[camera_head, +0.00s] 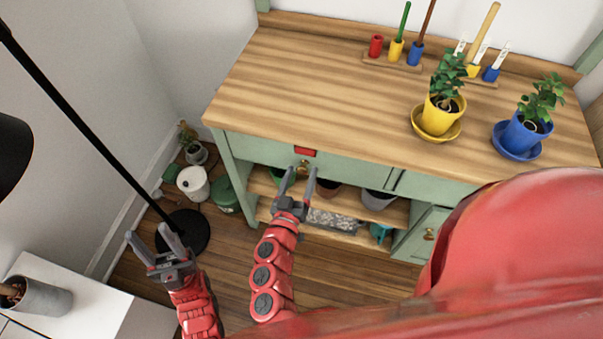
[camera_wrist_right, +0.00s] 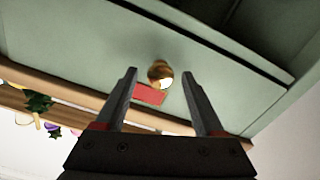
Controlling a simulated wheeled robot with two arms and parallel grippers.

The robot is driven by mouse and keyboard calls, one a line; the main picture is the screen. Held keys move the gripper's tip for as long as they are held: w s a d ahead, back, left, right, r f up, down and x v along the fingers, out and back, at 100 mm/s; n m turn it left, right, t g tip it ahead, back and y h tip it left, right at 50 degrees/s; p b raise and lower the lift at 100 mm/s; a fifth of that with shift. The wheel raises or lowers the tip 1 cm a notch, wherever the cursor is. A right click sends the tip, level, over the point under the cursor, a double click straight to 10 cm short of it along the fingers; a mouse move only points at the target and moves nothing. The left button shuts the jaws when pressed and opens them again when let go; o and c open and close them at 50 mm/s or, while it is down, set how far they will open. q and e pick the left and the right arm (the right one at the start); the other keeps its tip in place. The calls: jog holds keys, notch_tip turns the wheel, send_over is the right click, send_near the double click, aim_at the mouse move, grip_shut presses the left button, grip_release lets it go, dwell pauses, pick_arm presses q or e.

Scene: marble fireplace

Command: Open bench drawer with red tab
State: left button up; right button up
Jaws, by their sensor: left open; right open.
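The drawer (camera_head: 340,167) is a green front under the wooden bench top, and it looks shut. Its red tab (camera_head: 305,152) sits at the top edge, above a round brass knob (camera_head: 303,166). My right gripper (camera_head: 300,178) is open in front of the drawer, just below the knob in the head view. My left gripper (camera_head: 152,244) is open and empty, low on the left, away from the bench.
On the bench top (camera_head: 310,80) stand a yellow pot plant (camera_head: 440,108), a blue pot plant (camera_head: 525,130) and a tool rack (camera_head: 392,62). A black floor lamp (camera_head: 90,130) and white cabinet (camera_head: 90,305) stand left. Pots fill the lower shelf (camera_head: 262,185).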

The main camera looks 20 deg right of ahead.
grip_shut()
dwell(1.3)
